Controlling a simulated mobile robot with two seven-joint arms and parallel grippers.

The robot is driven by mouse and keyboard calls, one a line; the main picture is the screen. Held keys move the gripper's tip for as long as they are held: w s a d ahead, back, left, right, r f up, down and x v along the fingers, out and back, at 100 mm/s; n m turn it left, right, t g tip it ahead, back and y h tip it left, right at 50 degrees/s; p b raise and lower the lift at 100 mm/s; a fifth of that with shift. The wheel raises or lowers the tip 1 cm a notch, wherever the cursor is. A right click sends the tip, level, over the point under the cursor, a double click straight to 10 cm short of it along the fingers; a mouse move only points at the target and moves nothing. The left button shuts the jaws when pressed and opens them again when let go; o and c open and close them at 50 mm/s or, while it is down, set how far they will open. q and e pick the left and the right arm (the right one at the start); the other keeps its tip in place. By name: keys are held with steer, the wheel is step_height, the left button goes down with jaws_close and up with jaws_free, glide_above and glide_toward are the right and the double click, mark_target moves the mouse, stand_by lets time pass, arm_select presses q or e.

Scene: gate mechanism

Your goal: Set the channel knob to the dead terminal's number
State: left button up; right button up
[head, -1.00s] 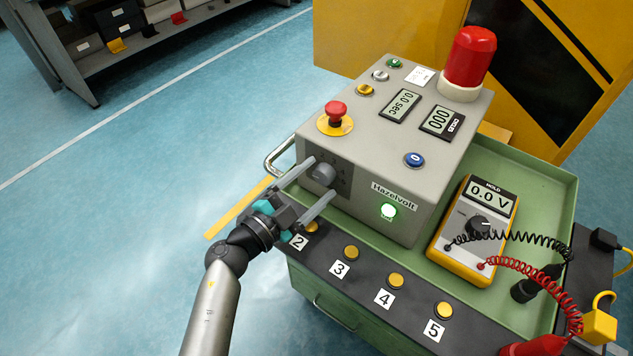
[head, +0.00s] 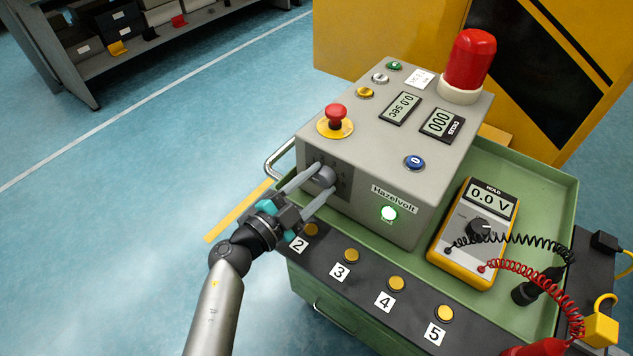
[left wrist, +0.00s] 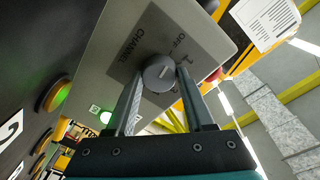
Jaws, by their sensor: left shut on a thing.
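The grey channel knob (head: 321,177) is on the dark dial plate on the side of the grey Hazelvolt box (head: 362,180). My left gripper (head: 323,182) is shut on the knob, one finger on each side. In the left wrist view the knob (left wrist: 158,72) sits between the fingertips, and its pale pointer line tilts up and right. The plate (left wrist: 165,45) reads CHANNEL and OFF; some numbers are hidden or too small. Yellow terminals 2 (head: 311,229), 3 (head: 351,255), 4 (head: 396,283) and 5 (head: 444,312) line the dark strip. The multimeter (head: 474,232) reads 0.0 V.
A red emergency button (head: 336,116), a blue button (head: 414,162) and a red beacon (head: 470,58) are on the box top. A green lamp (head: 388,213) glows on its front. Black and red coiled leads (head: 545,270) lie right of the meter. Floor left of the cart is clear.

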arm_select(q)
jaws_close()
